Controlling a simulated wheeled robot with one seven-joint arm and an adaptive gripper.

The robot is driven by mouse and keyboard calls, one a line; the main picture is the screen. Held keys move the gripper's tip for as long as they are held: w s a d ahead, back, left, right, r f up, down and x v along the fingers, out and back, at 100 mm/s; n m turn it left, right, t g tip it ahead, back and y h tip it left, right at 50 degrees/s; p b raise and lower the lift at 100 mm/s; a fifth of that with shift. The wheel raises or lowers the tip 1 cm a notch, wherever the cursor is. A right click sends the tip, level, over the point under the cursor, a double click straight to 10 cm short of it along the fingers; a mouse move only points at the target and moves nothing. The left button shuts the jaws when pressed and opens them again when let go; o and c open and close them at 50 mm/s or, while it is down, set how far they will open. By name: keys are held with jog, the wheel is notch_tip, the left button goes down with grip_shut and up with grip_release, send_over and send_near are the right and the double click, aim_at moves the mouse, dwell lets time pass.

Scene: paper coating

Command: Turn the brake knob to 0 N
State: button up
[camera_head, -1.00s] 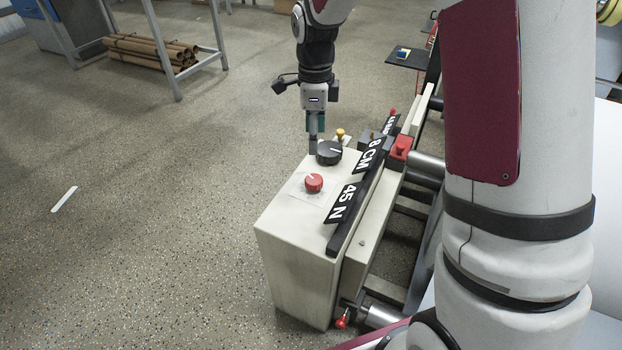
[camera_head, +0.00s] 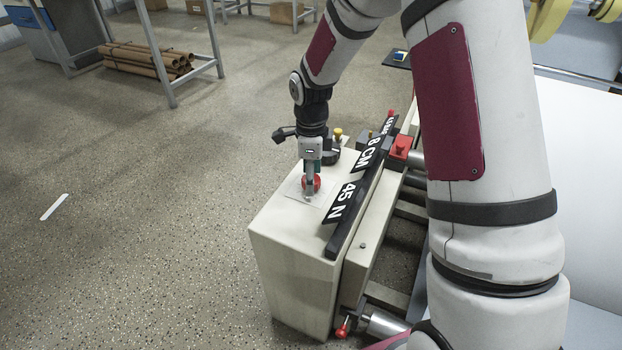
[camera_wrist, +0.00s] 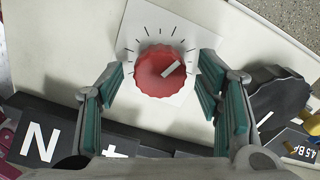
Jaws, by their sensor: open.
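The red brake knob (camera_wrist: 160,71) sits on a white dial plate with black tick marks (camera_wrist: 182,25) on top of the beige control box (camera_head: 300,262). Its white pointer line is angled to the upper right in the wrist view. In the head view the knob (camera_head: 317,184) is partly hidden behind my gripper. My gripper (camera_wrist: 162,92) is open, with one finger on each side of the knob and a gap on both sides. In the head view my gripper (camera_head: 309,190) points down at the knob.
A larger black knob (camera_wrist: 278,98) stands close to my right finger in the wrist view. Open floor lies left of the box.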

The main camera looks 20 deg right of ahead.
jog(key=shift+f, duration=0.1)
jog(key=c, duration=1.2)
jog(key=shift+o, duration=0.2)
